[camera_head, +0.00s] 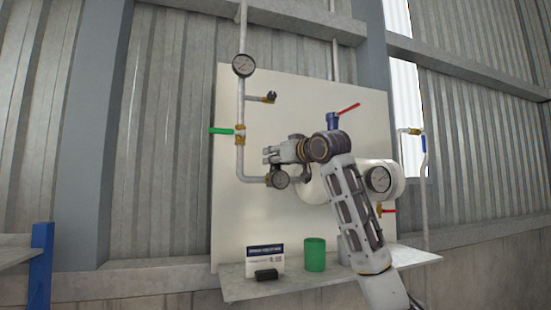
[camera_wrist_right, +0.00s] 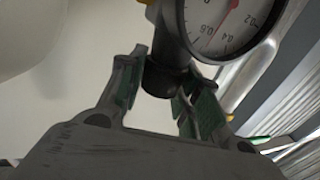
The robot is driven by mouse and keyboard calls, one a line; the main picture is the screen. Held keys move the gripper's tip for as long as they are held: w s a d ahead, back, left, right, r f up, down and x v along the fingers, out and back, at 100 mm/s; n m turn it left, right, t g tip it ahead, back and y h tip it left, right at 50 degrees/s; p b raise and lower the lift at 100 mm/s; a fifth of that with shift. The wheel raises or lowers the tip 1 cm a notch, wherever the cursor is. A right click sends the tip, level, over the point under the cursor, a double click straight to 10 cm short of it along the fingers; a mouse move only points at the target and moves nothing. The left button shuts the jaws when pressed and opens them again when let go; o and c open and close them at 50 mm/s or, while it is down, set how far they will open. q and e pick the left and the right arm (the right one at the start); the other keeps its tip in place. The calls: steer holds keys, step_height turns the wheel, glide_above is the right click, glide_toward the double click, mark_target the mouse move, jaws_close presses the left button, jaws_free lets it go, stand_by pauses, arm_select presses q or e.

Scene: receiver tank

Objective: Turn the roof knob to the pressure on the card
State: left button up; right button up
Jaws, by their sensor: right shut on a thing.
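My right gripper (camera_head: 268,155) reaches in from the right and is shut on a black knob, just above a small round gauge (camera_head: 281,179) at the lower pipe. In the right wrist view, my green-padded fingers (camera_wrist_right: 165,92) are on either side of the black knob (camera_wrist_right: 160,78). The gauge dial (camera_wrist_right: 225,22) is cut by the top edge there; its red needle lies near the 0.4 and 0.6 marks, with the exact reading unclear. A white card (camera_head: 265,261) with a dark blue header stands on the shelf; its writing is too small to read. My left gripper is out of view.
A green cup (camera_head: 314,254) and a small black block (camera_head: 266,275) sit on the shelf (camera_head: 330,272). Another gauge (camera_head: 243,65), a green-handled valve (camera_head: 222,131), a red-handled valve (camera_head: 348,109) and a white tank with a gauge (camera_head: 378,179) surround my arm.

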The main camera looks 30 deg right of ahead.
steer(key=shift+m+h, duration=0.7)
steer(key=shift+h, duration=0.4)
steer(key=o, duration=1)
steer(key=shift+o, duration=0.2)
steer(key=shift+s, duration=0.15)
steer(key=s+a, duration=0.1)
steer(key=s, duration=1)
steer(key=shift+s, duration=0.35)
